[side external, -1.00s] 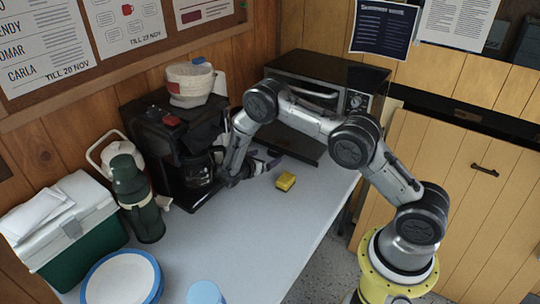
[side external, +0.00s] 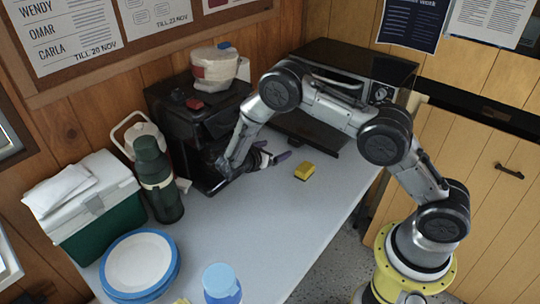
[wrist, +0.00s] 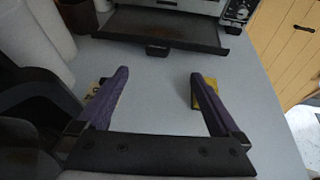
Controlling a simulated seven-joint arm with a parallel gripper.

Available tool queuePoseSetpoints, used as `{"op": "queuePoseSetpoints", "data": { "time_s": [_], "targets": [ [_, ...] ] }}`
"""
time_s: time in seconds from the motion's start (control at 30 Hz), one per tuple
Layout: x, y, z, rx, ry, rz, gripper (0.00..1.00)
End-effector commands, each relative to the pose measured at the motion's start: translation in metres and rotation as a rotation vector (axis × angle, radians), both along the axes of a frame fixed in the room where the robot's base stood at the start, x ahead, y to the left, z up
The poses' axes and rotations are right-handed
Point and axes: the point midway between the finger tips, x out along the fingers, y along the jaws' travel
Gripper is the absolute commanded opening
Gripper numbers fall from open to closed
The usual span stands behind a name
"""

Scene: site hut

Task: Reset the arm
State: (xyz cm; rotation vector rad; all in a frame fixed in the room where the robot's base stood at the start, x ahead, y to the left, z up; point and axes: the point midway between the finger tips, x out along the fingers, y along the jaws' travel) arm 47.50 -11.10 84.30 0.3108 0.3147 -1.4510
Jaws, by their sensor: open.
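My gripper (side external: 272,158) hangs low over the grey table, just right of the black coffee maker (side external: 176,118). In the wrist view my gripper (wrist: 159,76) has its two purple fingers spread wide, with nothing between them. A yellow block (side external: 304,172) lies on the table to the right of the fingers. It also shows in the wrist view (wrist: 207,88), partly hidden behind the right finger. My forearm hides part of the coffee maker's front.
A black toaster oven (side external: 350,70) stands behind the arm. A green flask (side external: 155,180), a green-and-white cool box (side external: 105,225), blue-rimmed plates (side external: 140,262) and a blue cup (side external: 221,284) stand on the left and front. The table's middle is clear.

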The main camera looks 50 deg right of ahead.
Motion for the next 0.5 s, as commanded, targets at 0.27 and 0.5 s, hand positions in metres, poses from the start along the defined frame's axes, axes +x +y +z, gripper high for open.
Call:
{"op": "queuePoseSetpoints", "data": {
  "time_s": [0.27, 0.5],
  "targets": [
    [-0.042, -0.002, 0.089, 0.193, -0.232, -0.241, 1.00],
    [-0.108, 0.008, 0.159, 0.426, -0.486, -0.499, 1.00]
  ]
}}
